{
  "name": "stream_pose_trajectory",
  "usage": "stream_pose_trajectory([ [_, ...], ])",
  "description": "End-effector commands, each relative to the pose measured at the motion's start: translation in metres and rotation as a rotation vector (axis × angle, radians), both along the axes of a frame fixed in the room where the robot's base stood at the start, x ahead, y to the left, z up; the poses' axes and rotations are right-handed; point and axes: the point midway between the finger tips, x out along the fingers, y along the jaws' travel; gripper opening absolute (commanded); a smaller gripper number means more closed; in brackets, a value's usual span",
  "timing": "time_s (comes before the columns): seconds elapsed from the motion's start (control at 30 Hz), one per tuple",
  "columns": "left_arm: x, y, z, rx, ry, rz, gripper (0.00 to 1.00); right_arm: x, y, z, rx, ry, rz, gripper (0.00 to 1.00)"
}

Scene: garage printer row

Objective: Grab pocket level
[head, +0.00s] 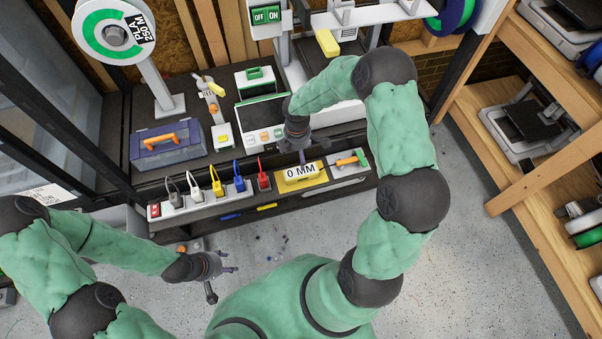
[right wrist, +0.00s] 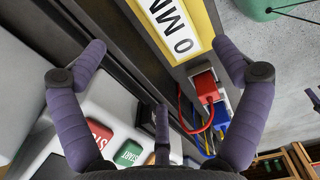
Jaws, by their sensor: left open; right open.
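I cannot pick out a pocket level with certainty in either view. A yellow block with a white "0 MM" label (head: 301,173) sits at the front edge of the bench; it also shows at the top of the right wrist view (right wrist: 178,28). My right gripper (head: 303,157) is open just behind this block, over the bench front. In the right wrist view its spread fingers (right wrist: 165,60) have nothing between them touching. My left gripper (head: 222,279) is open and empty, low over the floor in front of the bench.
A power strip (head: 196,207) with several coloured plugs runs along the bench front, left of the block. A blue toolbox (head: 166,146) stands at the left, and an orange-handled tool (head: 350,160) lies right of the block. Wooden shelves (head: 535,150) with printers stand at the right.

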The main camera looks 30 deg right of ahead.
Motion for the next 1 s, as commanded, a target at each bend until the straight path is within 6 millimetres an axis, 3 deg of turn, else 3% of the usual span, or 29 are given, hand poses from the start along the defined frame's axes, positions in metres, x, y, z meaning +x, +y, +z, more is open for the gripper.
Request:
stream_pose_trajectory([
  [0.3,0.0,0.0,-0.018,0.0,0.0,0.0,0.53,-0.001,0.0,-0.047,0.002,0.001,-0.004,0.97],
  [0.53,0.0,0.0,-0.024,0.0,0.0,0.0,0.53,-0.004,-0.001,-0.06,0.002,0.001,-0.004,0.97],
  [0.83,0.0,0.0,-0.045,0.0,0.0,0.0,0.53,-0.011,-0.004,-0.1,0.003,0.001,-0.004,0.97],
  [1.0,0.0,0.0,-0.045,0.0,0.0,0.0,0.53,-0.01,-0.004,-0.103,0.003,-0.001,-0.005,0.97],
])
